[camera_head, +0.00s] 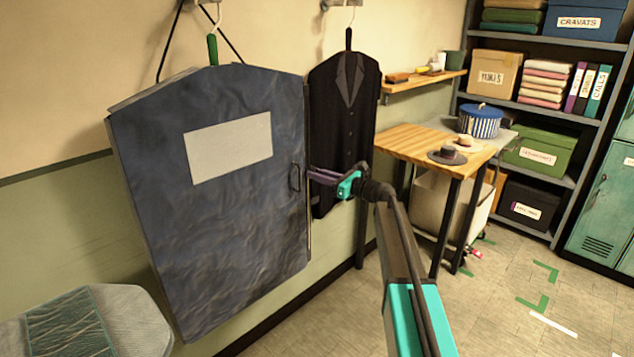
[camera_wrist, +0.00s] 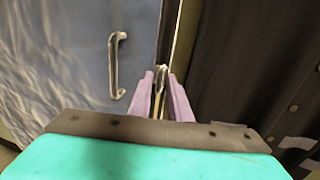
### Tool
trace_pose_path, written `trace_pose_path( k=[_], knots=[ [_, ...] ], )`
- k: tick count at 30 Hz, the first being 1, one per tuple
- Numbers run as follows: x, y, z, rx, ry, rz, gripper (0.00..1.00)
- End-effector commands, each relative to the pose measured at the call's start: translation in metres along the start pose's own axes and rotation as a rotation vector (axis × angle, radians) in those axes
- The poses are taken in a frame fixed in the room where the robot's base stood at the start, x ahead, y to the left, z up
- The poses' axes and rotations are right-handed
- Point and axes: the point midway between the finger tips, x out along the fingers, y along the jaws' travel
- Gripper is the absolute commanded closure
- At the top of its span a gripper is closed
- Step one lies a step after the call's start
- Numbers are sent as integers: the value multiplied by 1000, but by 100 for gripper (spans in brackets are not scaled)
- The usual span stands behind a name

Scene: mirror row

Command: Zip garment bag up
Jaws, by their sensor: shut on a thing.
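The blue garment bag (camera_head: 225,240) hangs on the wall at the left, with a pale blank panel on its front. It also fills the left of the wrist view (camera_wrist: 60,70). A metal zip track (camera_wrist: 171,35) runs along its right edge. My gripper (camera_head: 312,176) is at that edge, about mid-height, just right of the bag's handle (camera_head: 295,178). In the wrist view my gripper (camera_wrist: 161,88) has its purple fingers shut on a small metallic zip pull (camera_wrist: 160,74). The fingers hide the lower part of the pull.
A black suit (camera_head: 345,110) hangs close to the right of the bag. A wooden table (camera_head: 415,145) with hats stands beyond it, below a small wall shelf (camera_head: 425,80). A grey padded seat (camera_head: 135,310) is at the lower left. The floor (camera_head: 500,310) at right is mostly clear.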

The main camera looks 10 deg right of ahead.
Motion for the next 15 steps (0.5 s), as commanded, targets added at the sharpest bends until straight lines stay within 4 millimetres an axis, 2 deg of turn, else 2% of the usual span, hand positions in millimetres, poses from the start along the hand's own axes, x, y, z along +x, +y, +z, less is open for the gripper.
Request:
trace_pose_path(
  k=[1,15],
  knots=[
    [4,8,19,3,-4,18,100],
    [4,8,116,3,-4,18,100]
  ],
)
